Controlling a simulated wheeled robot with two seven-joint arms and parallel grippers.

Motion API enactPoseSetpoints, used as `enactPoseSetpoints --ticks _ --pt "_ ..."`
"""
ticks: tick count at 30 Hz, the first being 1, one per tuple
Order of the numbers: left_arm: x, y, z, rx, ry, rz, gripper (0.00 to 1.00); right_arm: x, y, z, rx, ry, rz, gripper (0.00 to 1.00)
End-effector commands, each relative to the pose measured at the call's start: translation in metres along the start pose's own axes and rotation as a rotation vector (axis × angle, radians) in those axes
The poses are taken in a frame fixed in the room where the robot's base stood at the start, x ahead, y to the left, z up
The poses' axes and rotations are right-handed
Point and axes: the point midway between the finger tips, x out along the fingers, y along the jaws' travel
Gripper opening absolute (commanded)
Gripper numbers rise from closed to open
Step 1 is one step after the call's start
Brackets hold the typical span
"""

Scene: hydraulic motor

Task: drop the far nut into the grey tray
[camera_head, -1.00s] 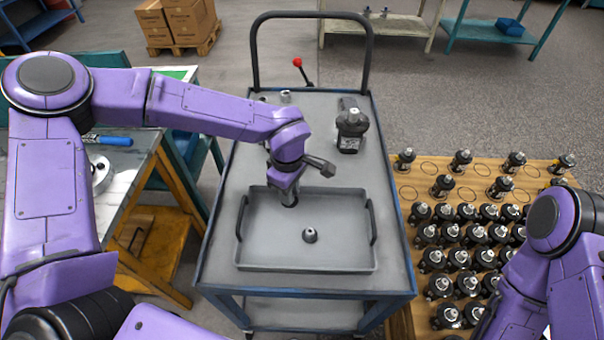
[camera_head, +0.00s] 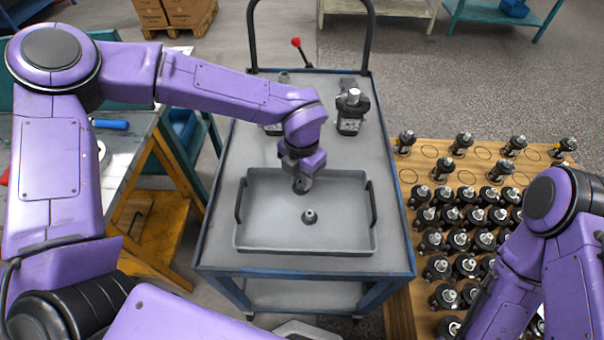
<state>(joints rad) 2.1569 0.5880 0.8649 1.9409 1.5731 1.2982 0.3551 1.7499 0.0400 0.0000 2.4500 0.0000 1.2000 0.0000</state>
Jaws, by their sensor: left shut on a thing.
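The grey tray (camera_head: 262,247) sits on the near part of the cart top. One small grey nut (camera_head: 310,217) lies upright on its floor near the middle. My left gripper (camera_head: 301,187) is over the back part of the tray, just behind that nut, pointing down. It is shut on a small dark grey piece, likely the other nut, mostly hidden by the fingers. I cannot tell its exact height above the tray floor. My right arm shows at the right edge, but its gripper is out of view.
A dark motor (camera_head: 351,108) stands at the back right of the cart; another part is half hidden behind my left arm. A red-knobbed lever (camera_head: 296,43) rises at the back. Several black and silver parts stand on a wooden board (camera_head: 408,175) to the right.

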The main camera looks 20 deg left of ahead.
Motion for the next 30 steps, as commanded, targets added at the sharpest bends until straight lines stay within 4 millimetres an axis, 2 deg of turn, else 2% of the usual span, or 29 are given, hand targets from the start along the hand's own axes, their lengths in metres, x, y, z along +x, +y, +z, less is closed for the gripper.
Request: enactPoseSetpoints --ticks 1,3,10,11,13,14,23,26,30 --pt "0.012 0.000 0.000 0.000 -0.001 0.000 0.00 0.011 -0.001 0.005 0.000 0.000 0.000 0.54" --pt "0.015 0.000 0.000 0.001 -0.001 0.000 0.00 0.014 -0.001 0.006 0.000 0.000 0.000 0.54" --pt "0.013 0.000 0.000 0.001 -0.001 0.000 0.00 0.012 -0.001 0.005 0.000 0.000 0.000 0.54" --pt "0.013 0.000 0.000 0.001 -0.001 0.000 0.27 0.012 -0.001 0.005 0.000 0.000 0.000 0.54" --pt "0.013 0.000 0.000 0.001 -0.001 0.000 0.50 0.012 -0.001 0.005 0.000 0.000 0.000 0.54" --pt "0.013 0.000 0.000 0.001 -0.001 0.000 0.54 0.012 -0.001 0.005 0.000 0.000 0.000 0.54" --pt "0.011 0.000 0.000 0.000 -0.001 0.000 0.54 0.013 -0.001 0.005 0.000 0.000 0.000 0.54" --pt "-0.002 0.000 0.001 0.000 -0.005 -0.001 0.54 0.015 -0.001 0.006 0.000 0.000 0.000 0.54" --pt "-0.035 0.000 0.002 0.000 -0.007 0.000 0.54 0.020 -0.002 0.008 0.000 0.000 0.000 0.54"
